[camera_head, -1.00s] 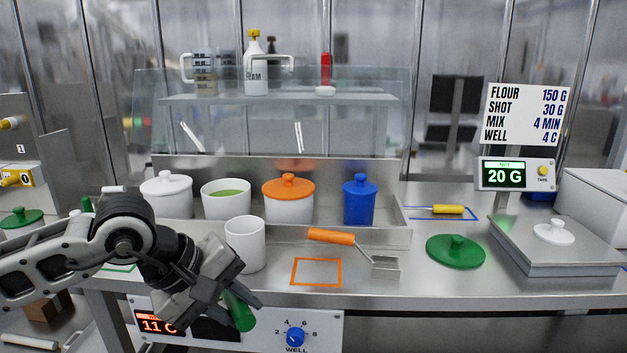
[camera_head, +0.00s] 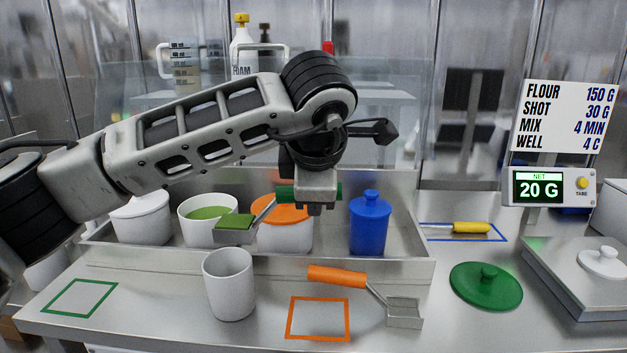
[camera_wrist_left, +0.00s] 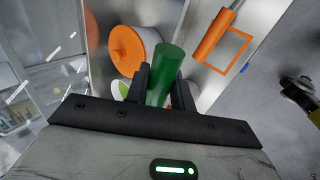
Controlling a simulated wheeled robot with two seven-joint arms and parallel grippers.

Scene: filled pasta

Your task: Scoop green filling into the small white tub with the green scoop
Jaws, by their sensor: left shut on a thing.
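My left gripper (camera_head: 312,205) is shut on the green handle of the green scoop (camera_head: 289,193), above the orange-lidded pot. The scoop's metal head (camera_head: 232,237) holds green filling (camera_head: 235,221) and hangs level, in front of the right side of the white bowl (camera_head: 195,234). That bowl holds more green filling (camera_head: 209,212). The small white tub (camera_head: 230,287) stands upright on the counter below and in front of the scoop head; its inside bottom is hidden. In the left wrist view the green handle (camera_wrist_left: 167,75) sits between the fingers. My right gripper is out of view.
A steel tray (camera_head: 400,268) holds a white lidded pot (camera_head: 141,220), an orange-lidded pot (camera_head: 285,238) and a blue canister (camera_head: 369,225). An orange scoop (camera_head: 338,276) lies on the counter. A green lid (camera_head: 486,287) lies right, near a scale (camera_head: 575,270) reading 20 G.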

